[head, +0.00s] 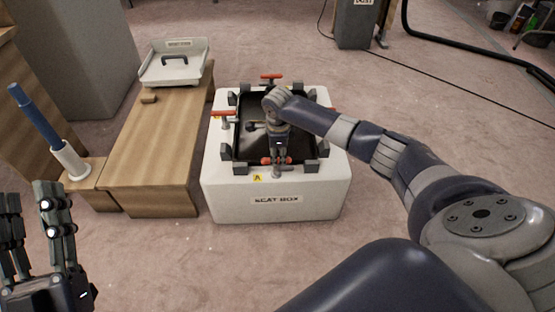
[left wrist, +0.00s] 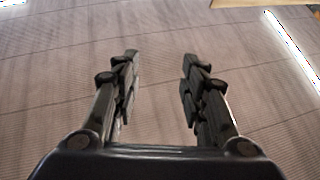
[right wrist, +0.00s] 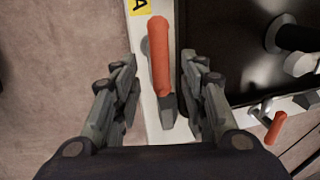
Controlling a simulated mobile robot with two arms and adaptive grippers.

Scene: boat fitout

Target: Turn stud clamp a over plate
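The white seat box (head: 276,208) stands on the floor with a dark plate (head: 245,143) in its top. Stud clamp a (right wrist: 158,55) has an orange-red handle, near the yellow A label (right wrist: 138,6); in the head view that label (head: 257,178) is at the front rim. The handle lies along the white rim, beside the plate's edge. My right gripper (right wrist: 165,88) is open above it, one finger on each side; contact cannot be told. In the head view my right gripper (head: 278,158) partly hides the clamp. My left gripper (head: 35,205) is open and empty, away from the box.
Other red-handled clamps sit at the back (head: 270,77) and left (head: 223,113) rims. Grey blocks surround the plate. A wooden bench (head: 150,150) with a white tray (head: 173,75) stands left. A blue-topped rod (head: 35,118) stands in a white holder. Floor ahead is clear.

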